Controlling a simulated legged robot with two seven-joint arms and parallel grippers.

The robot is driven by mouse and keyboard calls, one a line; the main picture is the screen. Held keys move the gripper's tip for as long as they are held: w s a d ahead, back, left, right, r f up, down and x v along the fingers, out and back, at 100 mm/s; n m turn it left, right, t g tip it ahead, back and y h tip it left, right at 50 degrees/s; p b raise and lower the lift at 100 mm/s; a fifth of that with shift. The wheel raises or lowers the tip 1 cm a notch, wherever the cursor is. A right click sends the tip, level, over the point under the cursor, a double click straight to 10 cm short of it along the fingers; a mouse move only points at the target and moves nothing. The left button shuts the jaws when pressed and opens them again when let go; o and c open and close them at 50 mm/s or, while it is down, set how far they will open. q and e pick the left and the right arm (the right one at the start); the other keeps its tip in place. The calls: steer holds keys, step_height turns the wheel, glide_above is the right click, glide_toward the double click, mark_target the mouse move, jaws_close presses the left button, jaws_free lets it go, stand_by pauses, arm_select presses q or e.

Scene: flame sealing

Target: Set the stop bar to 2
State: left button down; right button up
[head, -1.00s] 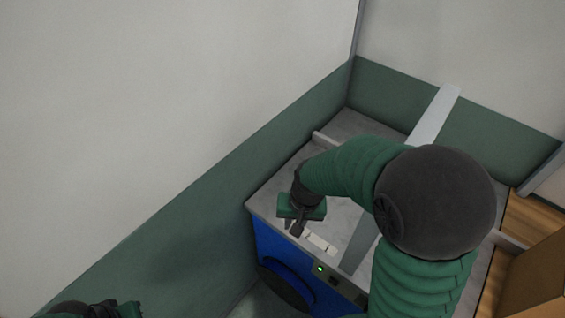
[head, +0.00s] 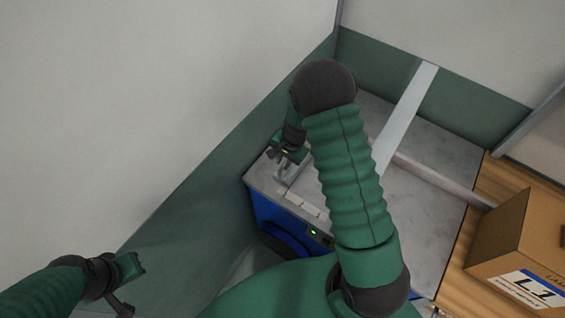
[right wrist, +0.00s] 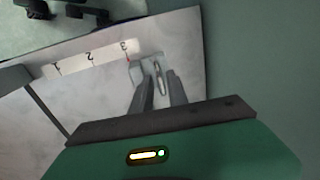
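The grey top (head: 430,215) of a blue machine carries a white scale (head: 303,203) along its front edge. In the right wrist view the scale (right wrist: 75,62) shows the marks 1, 2 and 3, with a small red mark by the 3. A long grey bar (head: 440,181) crosses the top; my right arm hides part of it. My right gripper (head: 283,172) is low over the front left corner. In the right wrist view its fingers (right wrist: 160,75) stand apart around a thin metal piece near the 3. My left gripper (head: 127,290) is away at lower left, its finger gap unclear.
A light metal strip (head: 408,110) slants across the top towards the back wall. A cardboard box (head: 510,240) stands on wood at the right. Green and white walls (head: 200,200) are close to the left and behind. A green light (head: 313,232) shows on the machine front.

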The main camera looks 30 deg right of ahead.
step_height(320, 180, down, 2)
steer(key=shift+w+a, duration=0.1)
jaws_close()
steer(key=shift+r, duration=0.1)
stand_by(1.4)
